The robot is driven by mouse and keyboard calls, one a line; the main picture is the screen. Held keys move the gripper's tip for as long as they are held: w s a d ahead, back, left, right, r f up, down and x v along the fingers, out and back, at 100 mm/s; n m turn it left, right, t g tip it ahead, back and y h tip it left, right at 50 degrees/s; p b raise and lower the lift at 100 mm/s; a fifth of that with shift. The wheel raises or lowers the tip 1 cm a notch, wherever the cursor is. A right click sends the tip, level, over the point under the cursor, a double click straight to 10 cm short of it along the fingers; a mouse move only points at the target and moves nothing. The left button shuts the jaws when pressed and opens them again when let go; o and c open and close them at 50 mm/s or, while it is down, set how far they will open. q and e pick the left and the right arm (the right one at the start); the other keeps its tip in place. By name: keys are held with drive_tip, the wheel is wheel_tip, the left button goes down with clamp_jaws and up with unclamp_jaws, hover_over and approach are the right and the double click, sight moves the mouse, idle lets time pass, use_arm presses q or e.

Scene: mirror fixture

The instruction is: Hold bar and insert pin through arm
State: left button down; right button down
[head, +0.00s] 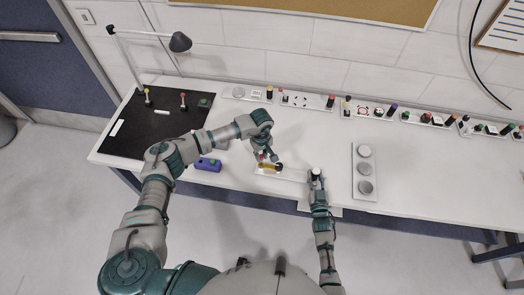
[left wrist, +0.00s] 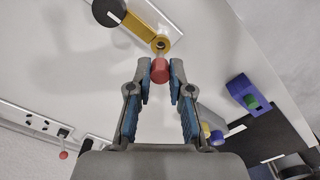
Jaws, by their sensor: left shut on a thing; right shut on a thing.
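The fixture's yellow arm (head: 268,166) lies near the table's front edge, with a black knob (head: 279,166) at one end. In the left wrist view the yellow arm (left wrist: 152,22) has a round hole (left wrist: 160,44) at its end. My left gripper (head: 264,155) is shut on a red pin (left wrist: 160,72), whose tip is close to the hole; I cannot tell whether it enters. The pale bar (head: 295,175) runs right from the yellow arm to my right gripper (head: 315,175), which is shut on its end. The right fingertips are mostly hidden.
A blue block with a green button (head: 208,164) stands left of the yellow arm. A white plate with round discs (head: 365,172) lies to the right. Several small panels line the table's back. A black mat (head: 150,120) and lamp (head: 180,42) are at the left.

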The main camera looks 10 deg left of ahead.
sight(261, 155)
use_arm(q)
drive_tip(key=shift+a+f, duration=0.2)
drive_tip(key=shift+f, duration=0.25)
drive_tip(key=shift+d, duration=0.2)
drive_tip(key=shift+a, duration=0.1)
idle(0.9)
drive_tip(key=shift+f, duration=1.9)
drive_tip(key=c, duration=1)
unclamp_jaws()
wheel_tip(261, 155, up, 12)
drive_tip(key=shift+f, duration=0.1)
